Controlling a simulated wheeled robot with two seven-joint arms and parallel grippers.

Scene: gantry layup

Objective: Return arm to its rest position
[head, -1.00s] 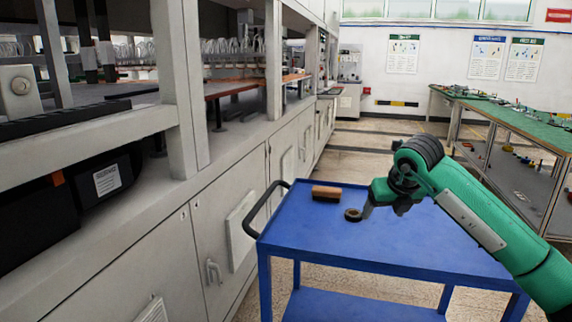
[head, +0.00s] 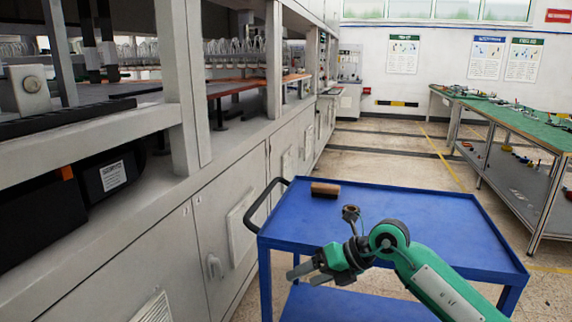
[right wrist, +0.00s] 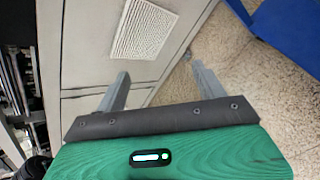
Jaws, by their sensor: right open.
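My right arm is green with a dark wrist. Its gripper (head: 304,275) is low in front of the near edge of the blue cart (head: 440,225) in the head view. Its two grey fingers point left toward the cabinets. In the right wrist view the gripper (right wrist: 160,75) has its fingers wide apart with nothing between them. A brown block (head: 325,189) lies on the cart top near its far left corner. A small dark ring-shaped item (head: 351,213) is on the cart, just above my wrist in the picture. My left gripper is out of view.
A grey machine frame with cabinet doors (head: 232,225) runs along the left. The cart's black handle (head: 262,205) sticks out toward it. A green-topped bench (head: 500,112) stands at the right.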

